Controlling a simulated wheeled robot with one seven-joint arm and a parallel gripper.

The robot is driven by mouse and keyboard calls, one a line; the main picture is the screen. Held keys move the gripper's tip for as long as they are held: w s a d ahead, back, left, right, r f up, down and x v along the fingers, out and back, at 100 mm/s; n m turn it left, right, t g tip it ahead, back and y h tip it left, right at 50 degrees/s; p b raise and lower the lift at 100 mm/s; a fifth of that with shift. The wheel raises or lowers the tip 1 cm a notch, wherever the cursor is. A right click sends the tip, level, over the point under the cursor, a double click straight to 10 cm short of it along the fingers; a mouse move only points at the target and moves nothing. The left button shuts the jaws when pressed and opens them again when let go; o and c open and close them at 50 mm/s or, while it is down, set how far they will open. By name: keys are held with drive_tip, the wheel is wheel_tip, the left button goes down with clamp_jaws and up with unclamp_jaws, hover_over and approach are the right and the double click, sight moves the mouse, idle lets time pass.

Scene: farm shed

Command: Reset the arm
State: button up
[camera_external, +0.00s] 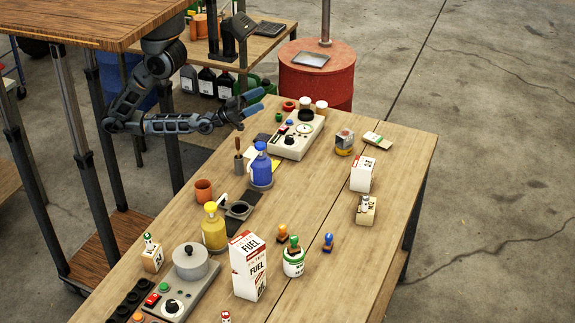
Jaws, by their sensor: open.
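My gripper (252,102) is at the end of my dark arm, in the upper middle of the external view. Its two blue fingertips are apart, and nothing shows between them. It hangs in the air around the far left edge of the wooden table (330,270), left of a cream scale-like device (297,135). My arm reaches in from the left, bent, with its forearm roughly level.
A blue bottle (261,168) and a dark cup with a brown-handled tool (239,165) stand below my gripper. A yellow bottle (214,232), fuel carton (248,265) and pot (190,262) stand nearer. A red drum (316,78) stands behind.

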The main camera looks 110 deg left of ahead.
drive_tip(key=s+d+r+m+h, duration=0.1)
drive_tip(key=s+d+m+h, duration=0.15)
drive_tip(key=s+m, duration=0.3)
drive_tip(key=s+d+f+g+h+p, duration=0.1)
drive_tip(key=s+d+f+g+h, duration=0.1)
drive_tip(key=d, duration=0.5)
drive_tip(key=s+d+f+g+h+p, duration=0.2)
drive_tip(key=s+d+f+g+h, duration=0.1)
drive_tip(key=d+f, duration=0.4)
drive_tip(key=shift+d+f+n+g+h+p, duration=0.25)
drive_tip(key=shift+d+n+g+h, duration=0.3)
drive_tip(key=shift+h, duration=0.4)
drive_tip(key=shift+d, duration=0.1)
